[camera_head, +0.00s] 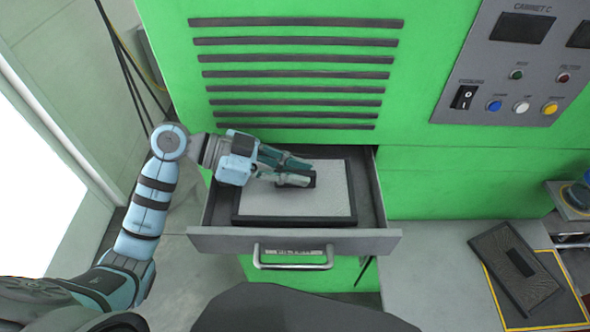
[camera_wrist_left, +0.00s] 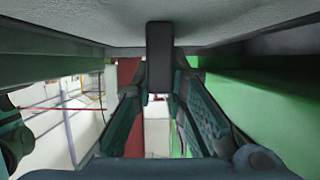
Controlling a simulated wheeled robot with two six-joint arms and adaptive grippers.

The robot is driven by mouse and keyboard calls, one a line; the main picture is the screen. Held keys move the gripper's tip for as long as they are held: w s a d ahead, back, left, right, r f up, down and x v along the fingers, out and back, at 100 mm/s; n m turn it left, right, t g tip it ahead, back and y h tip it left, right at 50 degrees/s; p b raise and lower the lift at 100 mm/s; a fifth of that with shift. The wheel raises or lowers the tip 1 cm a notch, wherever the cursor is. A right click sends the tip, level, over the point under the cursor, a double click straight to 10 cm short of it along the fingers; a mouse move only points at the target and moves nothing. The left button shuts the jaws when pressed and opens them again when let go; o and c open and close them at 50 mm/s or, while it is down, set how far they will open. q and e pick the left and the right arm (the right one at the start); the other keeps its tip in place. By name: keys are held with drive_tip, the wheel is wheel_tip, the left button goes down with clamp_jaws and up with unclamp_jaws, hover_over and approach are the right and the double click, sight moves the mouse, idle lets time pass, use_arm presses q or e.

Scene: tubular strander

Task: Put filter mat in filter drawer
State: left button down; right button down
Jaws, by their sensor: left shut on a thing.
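The filter mat (camera_head: 320,200) has a light grey face and a dark frame. It lies within the walls of the open filter drawer (camera_head: 285,240), roughly level; whether it rests on the drawer's floor I cannot tell. My left gripper (camera_head: 297,173) is over the mat, shut on its black grip block. In the left wrist view the block (camera_wrist_left: 160,60) sits between the two fingers (camera_wrist_left: 160,85), under the mat's pale face (camera_wrist_left: 90,22). The fingers hide part of the block in the head view. My right gripper is in no view.
A second, dark filter mat (camera_head: 505,250) lies on the grey bench at the right, partly over a yellow-outlined area. The green cabinet (camera_head: 450,170) with slots rises behind the drawer. A control panel (camera_head: 510,60) is at upper right. The drawer's handle (camera_head: 292,265) faces front.

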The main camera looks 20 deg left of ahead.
use_arm(q)
drive_tip(key=shift+s+f, duration=0.1)
drive_tip(key=shift+f, duration=0.3)
drive_tip(key=c, duration=1.6)
unclamp_jaws()
drive_tip(key=shift+r, duration=0.15)
drive_tip(key=v, duration=0.4)
drive_tip(key=b+v, duration=0.1)
drive_tip(key=v, duration=0.6)
drive_tip(key=shift+a+r, duration=0.25)
drive_tip(key=shift+r, duration=0.2)
drive_tip(key=shift+a+r, duration=0.25)
drive_tip(key=shift+r, duration=0.05)
